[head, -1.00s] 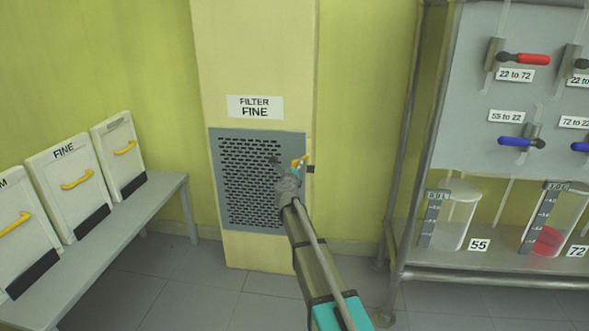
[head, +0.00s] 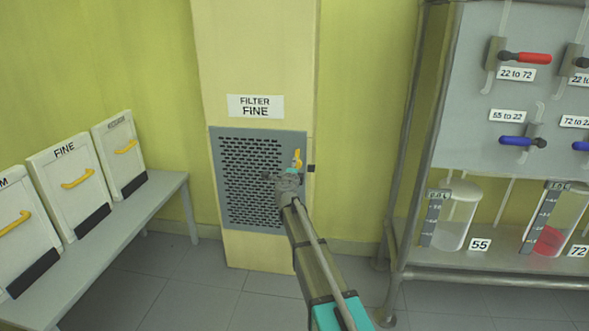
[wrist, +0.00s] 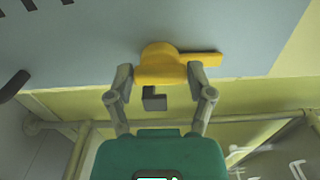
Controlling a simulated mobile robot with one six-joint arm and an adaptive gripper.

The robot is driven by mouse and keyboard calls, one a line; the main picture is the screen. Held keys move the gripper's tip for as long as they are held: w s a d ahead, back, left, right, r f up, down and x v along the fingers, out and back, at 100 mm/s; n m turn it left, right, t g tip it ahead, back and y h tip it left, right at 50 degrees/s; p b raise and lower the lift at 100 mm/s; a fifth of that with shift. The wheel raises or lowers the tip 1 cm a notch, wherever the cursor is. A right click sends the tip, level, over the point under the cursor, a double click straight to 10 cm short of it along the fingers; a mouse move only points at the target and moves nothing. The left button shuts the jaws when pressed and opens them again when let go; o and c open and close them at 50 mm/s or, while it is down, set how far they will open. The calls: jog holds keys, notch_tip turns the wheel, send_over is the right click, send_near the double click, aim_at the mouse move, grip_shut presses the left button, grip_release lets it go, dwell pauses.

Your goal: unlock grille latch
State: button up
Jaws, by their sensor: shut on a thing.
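The grille (head: 252,205) is a grey perforated panel on the cream column, under a FILTER FINE sign. Its yellow latch (head: 297,157) is at the panel's upper right and stands about upright in the head view. In the wrist view the yellow latch (wrist: 160,62) has a round hub with a flat arm reaching right. My gripper (wrist: 158,74) is shut on the hub, one finger on each side. In the head view my gripper (head: 295,168) is just below the latch, and its wrist hides part of the grille's right side.
A bench (head: 150,200) on the left holds several white filters with yellow handles, one marked FINE (head: 68,160). A dark catch (head: 311,168) sits at the grille's right edge. On the right stands a rack (head: 402,200) with valves and vessels. Floor between them is clear.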

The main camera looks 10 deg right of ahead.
jog(key=shift+n, duration=0.3)
jog(key=o, duration=1.1)
jog(key=shift+s, duration=0.1)
jog(key=v, duration=1.1)
jog(key=shift+s+a, duration=0.2)
jog(key=shift+s, duration=0.15)
